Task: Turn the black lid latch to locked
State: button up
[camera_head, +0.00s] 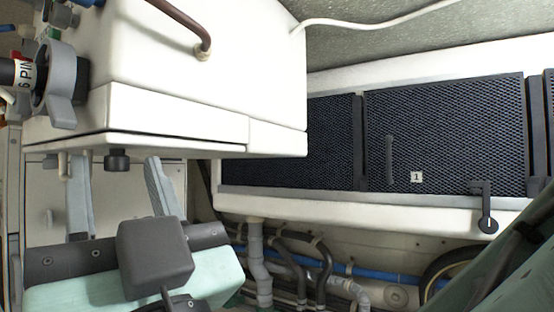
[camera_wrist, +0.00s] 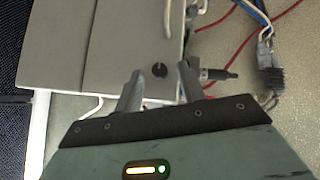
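A round black knob-like latch (camera_head: 117,159) sits at the lower front edge of the white box (camera_head: 200,60), below its lid seam. In the wrist view the knob (camera_wrist: 160,70) shows as a dark disc with a small pale mark, on a pale panel. My gripper (camera_head: 115,172) is open and empty, its two grey fingers on either side of the knob. In the wrist view my gripper (camera_wrist: 160,78) has the knob between its fingertips, with clear gaps. Whether the fingertips reach its depth I cannot tell. Another black latch lever (camera_head: 487,206) is on the mesh-fronted locker.
The mesh locker panel labelled 1 (camera_head: 440,120) is at right. A grey handle (camera_head: 52,90) and dark connector are at upper left. Pipes and hoses (camera_head: 300,265) run below the locker. In the wrist view, red and blue wires (camera_wrist: 225,20) and a black-tipped plug (camera_wrist: 218,75) lie right of the fingers.

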jog(key=shift+a, duration=0.1)
grip_shut()
jog(key=b, duration=0.2)
jog(key=shift+w+f+g+y+b, duration=0.1)
jog(key=shift+f+g+y+b, duration=0.1)
jog(key=shift+g+y+b, duration=0.15)
jog(key=shift+w+r+n+t+h+b, duration=0.1)
jog(key=shift+w+n+t+h+b, duration=0.3)
jog(key=shift+n+t+b, duration=3.95)
jog(key=shift+w+r+n+t+h+b, duration=0.1)
jog(key=shift+w+n+t+h+b, duration=0.85)
jog(key=shift+t, duration=6.35)
jog(key=shift+s+r+n+t+y+b, duration=0.1)
jog(key=shift+n+t+y+b, duration=0.1)
jog(key=shift+n+t+b, duration=4.4)
jog(key=m+t+p, duration=0.1)
jog(key=p, duration=0.1)
jog(key=shift+m+t+h+p, duration=0.3)
jog(key=shift+t+p, duration=0.1)
